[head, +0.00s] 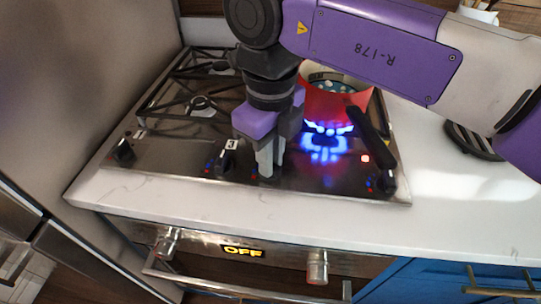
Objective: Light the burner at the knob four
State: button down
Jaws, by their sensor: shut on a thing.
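My gripper (266,164) points down at the front strip of the steel gas hob (310,180). Its fingers are shut on the third knob from the left, which they mostly hide. Other knobs stand at the far left (123,151), left of my gripper (222,164) and at the far right (384,182). Small white labels sit by some knobs; I cannot read their digits surely. A burner (324,146) just right of my gripper burns with a blue flame, under or beside a red pot (334,102).
The pot's black handle (369,130) points toward the front right. Black grates (190,100) cover the left of the hob. The oven panel (243,252) below reads OFF. White counter (455,200) is clear at right, with a dark slatted trivet (470,140) behind.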

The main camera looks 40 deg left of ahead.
jog(key=c, duration=1.4)
grip_release()
jog(key=shift+r, duration=3.95)
